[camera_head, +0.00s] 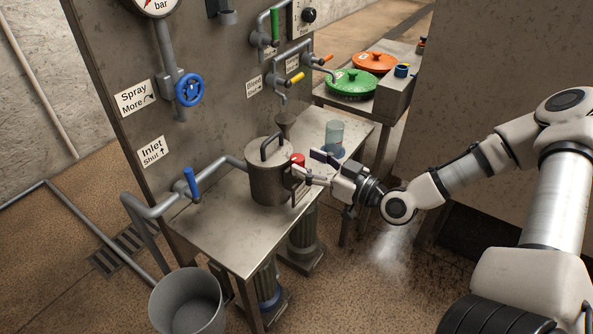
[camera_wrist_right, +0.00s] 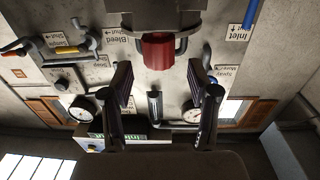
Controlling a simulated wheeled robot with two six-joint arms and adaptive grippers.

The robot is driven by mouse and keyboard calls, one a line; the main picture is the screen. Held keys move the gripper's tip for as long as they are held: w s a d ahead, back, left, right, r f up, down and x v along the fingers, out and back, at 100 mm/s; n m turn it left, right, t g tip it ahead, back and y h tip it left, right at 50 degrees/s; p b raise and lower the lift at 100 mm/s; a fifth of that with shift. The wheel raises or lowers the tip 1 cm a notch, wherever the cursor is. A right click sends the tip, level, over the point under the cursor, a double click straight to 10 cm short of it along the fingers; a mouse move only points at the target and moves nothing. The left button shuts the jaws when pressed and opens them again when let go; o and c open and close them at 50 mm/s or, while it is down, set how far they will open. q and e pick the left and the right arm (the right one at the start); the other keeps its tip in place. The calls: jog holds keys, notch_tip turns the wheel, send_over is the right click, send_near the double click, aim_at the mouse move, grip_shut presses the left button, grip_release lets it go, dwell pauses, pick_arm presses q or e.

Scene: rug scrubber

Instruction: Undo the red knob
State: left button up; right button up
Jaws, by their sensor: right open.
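The red knob (camera_head: 298,159) sits on the side of a grey metal pot (camera_head: 266,182) with a loop handle on its lid. The pot stands on the steel table. My right gripper (camera_head: 306,163) is open close to the knob, with its fingers pointing at it. In the right wrist view, which is upside down, the red knob (camera_wrist_right: 158,50) lies centred ahead of the two spread fingers (camera_wrist_right: 160,80). I see no contact between the fingers and the knob. The fingers partly cover the knob in the head view. My left gripper is not in view.
A bluish glass cup (camera_head: 334,134) stands just behind my right gripper on the steel table (camera_head: 228,232). A blue-handled inlet valve (camera_head: 192,184) is at left. A grey bucket (camera_head: 188,302) stands on the floor.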

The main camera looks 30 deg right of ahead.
aim_at(298, 157)
jog(key=b+x, duration=0.1)
jog(key=x, duration=0.2)
jog(key=shift+f, duration=0.15)
jog(key=shift+w+a, duration=0.1)
jog(key=shift+w, duration=0.1)
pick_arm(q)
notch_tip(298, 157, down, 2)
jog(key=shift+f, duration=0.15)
pick_arm(e)
grip_shut()
pick_arm(q)
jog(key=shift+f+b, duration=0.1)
jog(key=shift+b, duration=0.2)
